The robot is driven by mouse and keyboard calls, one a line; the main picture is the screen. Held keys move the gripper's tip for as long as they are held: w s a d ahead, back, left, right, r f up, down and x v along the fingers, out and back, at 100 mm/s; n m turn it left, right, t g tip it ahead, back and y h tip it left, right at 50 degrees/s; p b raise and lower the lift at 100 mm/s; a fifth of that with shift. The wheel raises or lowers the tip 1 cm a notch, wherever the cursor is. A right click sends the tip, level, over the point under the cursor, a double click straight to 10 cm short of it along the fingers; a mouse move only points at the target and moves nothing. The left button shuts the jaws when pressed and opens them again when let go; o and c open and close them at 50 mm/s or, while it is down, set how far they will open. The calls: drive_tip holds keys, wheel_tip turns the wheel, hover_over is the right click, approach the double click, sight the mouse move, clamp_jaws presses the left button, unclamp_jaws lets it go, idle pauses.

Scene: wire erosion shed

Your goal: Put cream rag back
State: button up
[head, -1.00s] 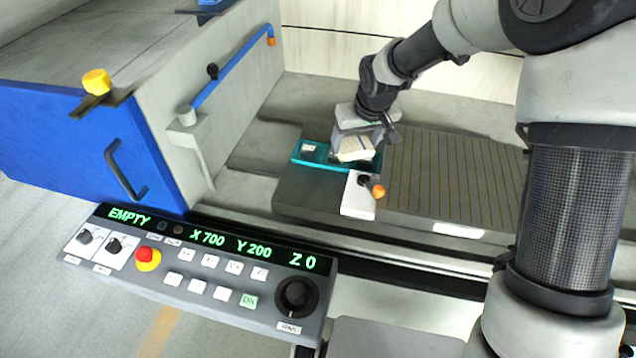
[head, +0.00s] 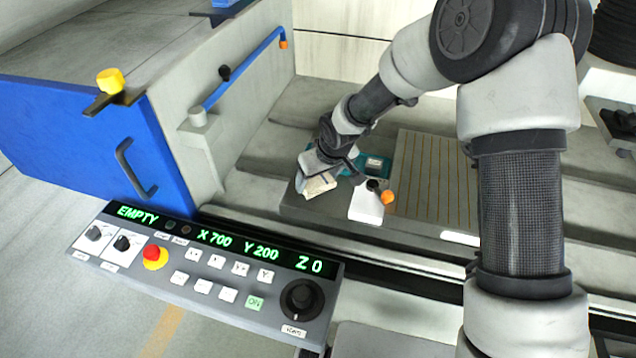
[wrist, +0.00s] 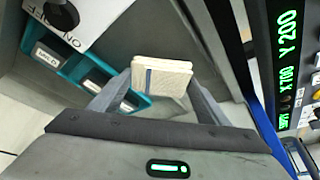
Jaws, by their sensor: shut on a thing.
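The cream rag (head: 318,186) is a folded pad with a dark stripe, seen in the wrist view (wrist: 165,78) between the two fingers. My gripper (head: 312,172) is shut on it, at the left end of the dark grey bed; it also shows in the wrist view (wrist: 160,95). I cannot tell whether the rag touches the bed. A teal tray (head: 378,158) with labelled compartments lies just behind and right of the gripper, partly hidden by my arm. It shows at the left in the wrist view (wrist: 72,68).
A slotted plate (head: 430,180) lies further right. The control panel (head: 210,270) is in front, and a blue door (head: 80,135) stands at left. The bed left of the gripper looks clear.

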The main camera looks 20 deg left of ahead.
drive_tip(key=shift+f, duration=1)
drive_tip(key=o, duration=1)
drive_tip(key=shift+r, duration=0.1)
drive_tip(key=shift+r, duration=0.25)
drive_tip(key=p+v, duration=0.1)
drive_tip(key=v, duration=1)
drive_tip(key=shift+d+r, duration=0.15)
drive_tip(key=shift+r, duration=0.2)
